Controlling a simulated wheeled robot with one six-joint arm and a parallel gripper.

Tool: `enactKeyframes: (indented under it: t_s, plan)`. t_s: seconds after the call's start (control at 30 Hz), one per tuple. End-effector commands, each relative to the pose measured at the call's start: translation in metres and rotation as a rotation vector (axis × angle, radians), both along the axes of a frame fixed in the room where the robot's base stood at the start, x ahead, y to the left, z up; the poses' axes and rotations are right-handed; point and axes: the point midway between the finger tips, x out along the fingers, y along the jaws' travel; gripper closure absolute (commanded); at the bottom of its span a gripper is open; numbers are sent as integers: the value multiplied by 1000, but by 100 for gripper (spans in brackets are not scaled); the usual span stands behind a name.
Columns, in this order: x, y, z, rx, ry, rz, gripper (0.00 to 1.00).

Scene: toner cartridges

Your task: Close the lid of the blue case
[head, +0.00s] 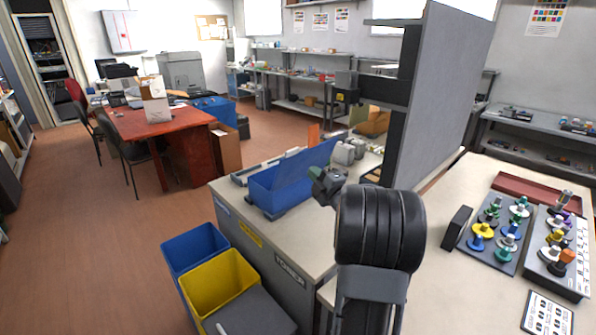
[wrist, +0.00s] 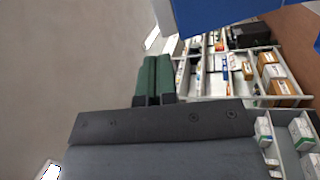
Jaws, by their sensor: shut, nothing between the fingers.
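The blue case (head: 262,194) sits on the grey-topped bench left of the upright panel. Its lid (head: 305,167) stands raised and tilted over the body. My gripper (head: 317,174) is at the right end of the case, close in front of the lid; I cannot tell whether it touches. My arm hides part of the case's right side. In the wrist view my gripper's green fingers (wrist: 153,77) are together with nothing between them. A blue surface (wrist: 225,14), apparently part of the case, fills the top edge just beyond the fingertips.
A tall grey panel (head: 443,90) rises right of the case. Pale cartridges (head: 345,152) stand behind the lid. Blue (head: 192,243) and yellow (head: 218,282) bins stand below the bench. A right-hand table (head: 445,265) carries trays of coloured parts. Floor at the left is open.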

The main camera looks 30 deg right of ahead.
Motion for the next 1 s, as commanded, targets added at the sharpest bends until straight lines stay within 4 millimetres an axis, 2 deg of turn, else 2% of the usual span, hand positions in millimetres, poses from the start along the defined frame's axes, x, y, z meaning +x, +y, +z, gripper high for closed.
enactKeyframes:
  t_s: [0.03, 0.1, 0.23, 0.37, 0.47, 1.0]
  plan:
    - [-6, -10, -17, -37, -32, 21, 100]
    - [-14, -16, -25, -85, -77, 55, 100]
    - [-25, -22, -35, -139, -137, 95, 100]
    - [-26, -24, -35, -164, -165, 115, 100]
    - [-16, -22, -29, -169, -171, 121, 100]
    - [72, -8, 7, -165, -170, 120, 100]
